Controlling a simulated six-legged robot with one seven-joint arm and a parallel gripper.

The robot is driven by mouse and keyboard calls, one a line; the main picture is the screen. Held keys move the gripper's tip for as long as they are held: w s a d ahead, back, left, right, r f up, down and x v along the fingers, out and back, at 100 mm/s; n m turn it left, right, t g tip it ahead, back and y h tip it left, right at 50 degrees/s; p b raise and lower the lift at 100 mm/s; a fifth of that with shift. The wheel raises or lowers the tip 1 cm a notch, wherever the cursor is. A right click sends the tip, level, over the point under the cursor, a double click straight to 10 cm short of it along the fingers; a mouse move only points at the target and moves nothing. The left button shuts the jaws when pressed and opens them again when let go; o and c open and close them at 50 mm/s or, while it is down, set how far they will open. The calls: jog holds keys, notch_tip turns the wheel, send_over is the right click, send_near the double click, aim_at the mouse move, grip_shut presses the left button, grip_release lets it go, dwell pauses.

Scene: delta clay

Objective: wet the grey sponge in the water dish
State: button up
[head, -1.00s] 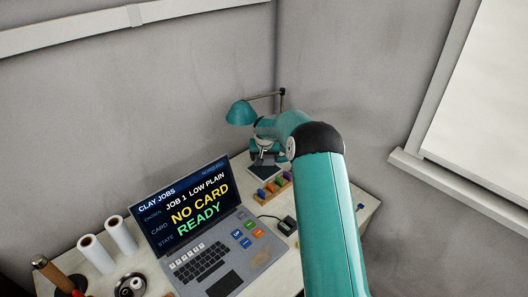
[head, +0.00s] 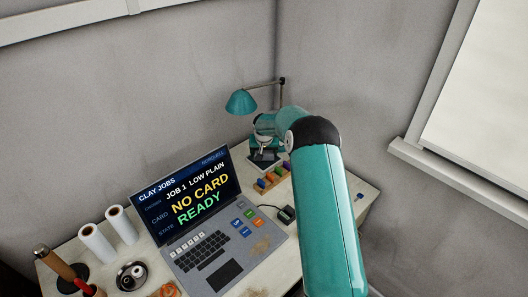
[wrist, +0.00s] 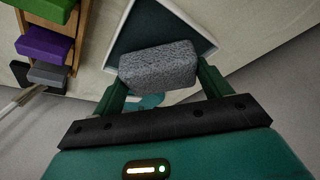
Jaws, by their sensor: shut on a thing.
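The grey sponge (wrist: 158,66) is a rough, speckled block. In the wrist view my gripper (wrist: 160,84) is shut on it, with one green finger at each end. Behind the sponge is a flat, dark, square panel with a pale rim (wrist: 124,28); the sponge covers part of it, and I cannot tell the gap.
A laptop (head: 218,254) reading "NO CARD READY" fills the middle of the desk. White rolls (head: 97,243) stand left.

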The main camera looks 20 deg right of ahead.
aim_at(264, 152)
jog(key=shift+f, duration=0.6)
dwell(1.3)
jog(key=shift+r, duration=0.1)
jog(key=shift+r, duration=3.45)
